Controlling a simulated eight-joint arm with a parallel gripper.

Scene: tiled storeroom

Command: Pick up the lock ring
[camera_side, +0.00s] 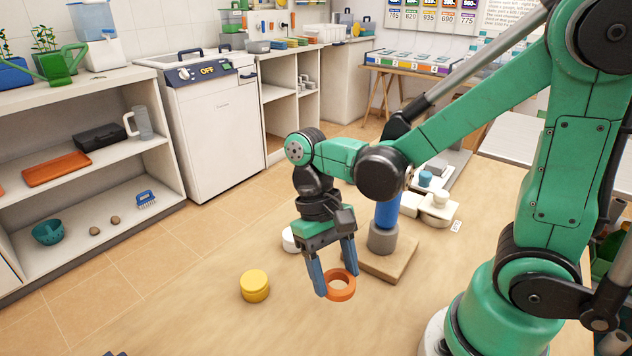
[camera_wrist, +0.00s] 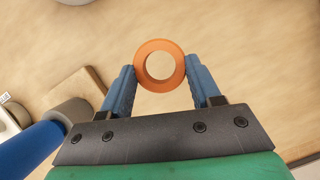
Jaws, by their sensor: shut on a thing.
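The lock ring is an orange ring (camera_side: 350,289), held between the two blue fingers of my gripper (camera_side: 338,284) in the side view. In the wrist view the orange ring (camera_wrist: 140,65) sits between the fingertips of my gripper (camera_wrist: 160,76), with a finger against each side of its outer edge. My gripper is shut on it. The ring's open hole faces the wrist camera, with wooden tabletop showing through it. How far the ring is above the tabletop is hard to tell.
A yellow round container (camera_side: 255,286) stands left of my gripper. A blue cylinder on a grey collar (camera_side: 383,237) stands on a wooden board (camera_side: 392,268) behind the ring. A white round piece (camera_side: 290,240) is partly hidden behind my gripper.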

